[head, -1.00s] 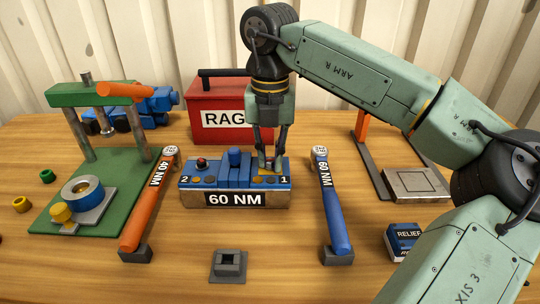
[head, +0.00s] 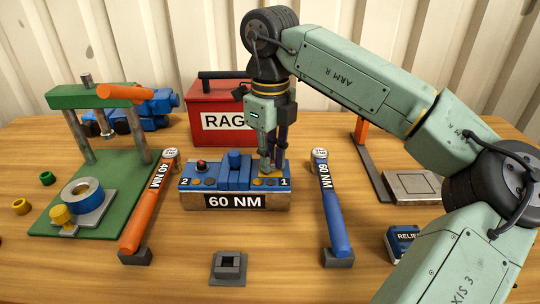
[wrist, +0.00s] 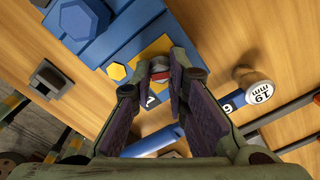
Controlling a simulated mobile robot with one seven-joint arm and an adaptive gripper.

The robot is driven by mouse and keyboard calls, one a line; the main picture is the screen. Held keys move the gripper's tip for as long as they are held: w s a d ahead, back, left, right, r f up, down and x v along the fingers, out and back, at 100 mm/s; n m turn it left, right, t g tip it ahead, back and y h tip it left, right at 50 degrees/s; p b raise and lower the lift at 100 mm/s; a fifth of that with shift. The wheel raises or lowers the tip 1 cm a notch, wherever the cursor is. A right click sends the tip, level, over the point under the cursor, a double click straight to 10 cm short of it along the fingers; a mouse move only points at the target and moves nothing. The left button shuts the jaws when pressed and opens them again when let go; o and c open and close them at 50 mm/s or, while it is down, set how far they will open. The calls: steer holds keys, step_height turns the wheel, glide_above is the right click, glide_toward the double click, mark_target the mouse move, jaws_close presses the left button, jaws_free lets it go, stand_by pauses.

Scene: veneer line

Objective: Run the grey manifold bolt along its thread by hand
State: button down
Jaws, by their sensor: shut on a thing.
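The blue manifold (head: 238,178) sits mid-table, with a 60 NM label on its front and the numbers 2 and 1 at its ends. My gripper (head: 267,168) points down over its right end, near the 1. In the wrist view my gripper (wrist: 164,76) has its fingertips closed around the small grey head of the manifold bolt (wrist: 160,72), with a red band below it. The bolt stands by a yellow patch on the manifold (wrist: 97,45). In the head view my fingers hide the bolt, and its thread does not show.
A blue 60 NM wrench (head: 329,205) stands just right of the manifold, an orange 40 NM wrench (head: 147,205) to its left. A red rag box (head: 217,105) is close behind. A green press (head: 90,175) stands at left. A small grey holder (head: 229,266) is in front.

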steer(key=n, duration=0.4)
steer(key=shift+n, duration=0.3)
steer(key=n, duration=1.4)
steer(key=shift+n, duration=0.3)
steer(key=shift+w, duration=0.1)
steer(key=c, duration=1.6)
jaws_free()
steer(key=shift+o, duration=0.2)
step_height(320, 180, up, 12)
